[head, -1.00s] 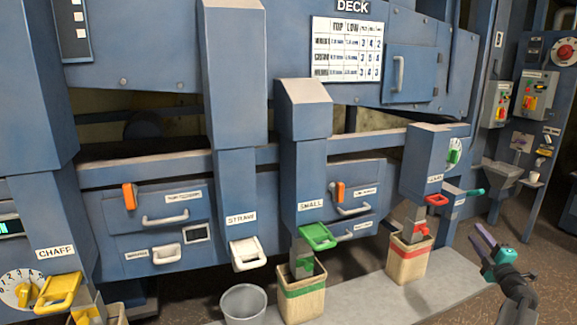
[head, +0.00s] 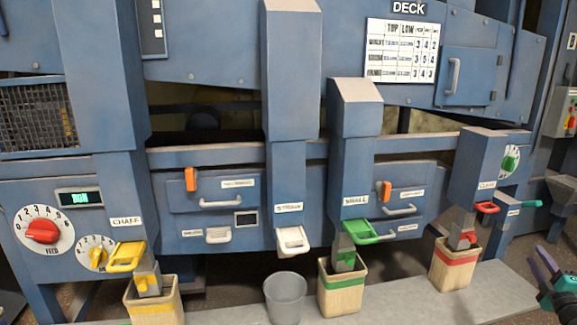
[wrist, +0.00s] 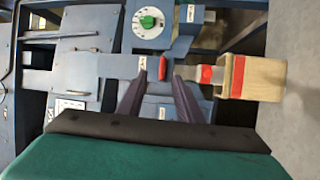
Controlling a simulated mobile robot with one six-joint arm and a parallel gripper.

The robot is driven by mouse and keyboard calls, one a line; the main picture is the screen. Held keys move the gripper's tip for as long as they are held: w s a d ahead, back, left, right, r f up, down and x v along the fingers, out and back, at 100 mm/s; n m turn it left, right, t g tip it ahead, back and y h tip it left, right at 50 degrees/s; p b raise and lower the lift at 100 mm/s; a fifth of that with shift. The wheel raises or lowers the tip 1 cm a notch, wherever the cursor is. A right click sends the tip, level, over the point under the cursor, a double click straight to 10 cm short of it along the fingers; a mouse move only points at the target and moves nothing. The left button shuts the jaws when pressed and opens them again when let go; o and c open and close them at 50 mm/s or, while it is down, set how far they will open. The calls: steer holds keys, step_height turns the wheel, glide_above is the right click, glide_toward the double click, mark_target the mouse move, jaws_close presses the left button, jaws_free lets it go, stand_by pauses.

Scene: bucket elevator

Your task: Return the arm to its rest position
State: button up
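My gripper (head: 546,262) is at the lower right edge of the head view, partly cut off, in front of the blue machine (head: 230,150). In the wrist view its two dark purple fingers (wrist: 160,78) stand apart with nothing held between them. Beyond the gap is the red handle (wrist: 163,68) of the right-hand chute, with a box with a red band (wrist: 262,79) to its right in that view. The red handle also shows in the head view (head: 487,208), well left of my gripper.
Yellow (head: 125,257), white (head: 292,241) and green (head: 360,232) chute handles line the machine front. A box with a yellow band (head: 155,303), a grey bucket (head: 285,298), and boxes with green (head: 341,290) and red (head: 455,264) bands stand below. A grey floor strip (head: 500,283) runs in front.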

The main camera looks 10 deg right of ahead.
steer(key=w+a+f+m+g+h+p, duration=0.1)
steer(key=w+a+f+m+g, duration=0.25)
steer(key=w+a+f, duration=0.45)
steer(key=w+a+f+m+g+h+p, duration=0.1)
steer(key=w+a+f+m+g, duration=0.1)
steer(key=w+a+f+m, duration=0.5)
steer(key=s+a+f+g+y+p, duration=0.1)
steer(key=s+a+f+g+y, duration=0.15)
steer(key=a+f, duration=0.7)
steer(key=s+a+f+g+y, duration=0.1)
steer(key=a+f+g, duration=0.2)
steer(key=a+f, duration=0.65)
steer(key=s+a+f+m+g+y+p, duration=0.1)
steer(key=s+a+f+g, duration=0.1)
steer(key=s+a+f, duration=0.45)
steer(key=s+a+f+g+y, duration=0.2)
steer(key=s+a, duration=0.1)
steer(key=a, duration=0.7)
steer(key=s+a+f+m+g+y+p, duration=0.15)
steer(key=s+a+f, duration=0.25)
steer(key=a, duration=0.4)
steer(key=s+a+n+g+y, duration=0.1)
steer(key=s+a+g, duration=0.6)
steer(key=s+a, duration=1)
steer(key=s+y, duration=0.1)
steer(key=s, duration=0.1)
steer(key=shift+s+f, duration=0.15)
steer(key=shift+s, duration=0.25)
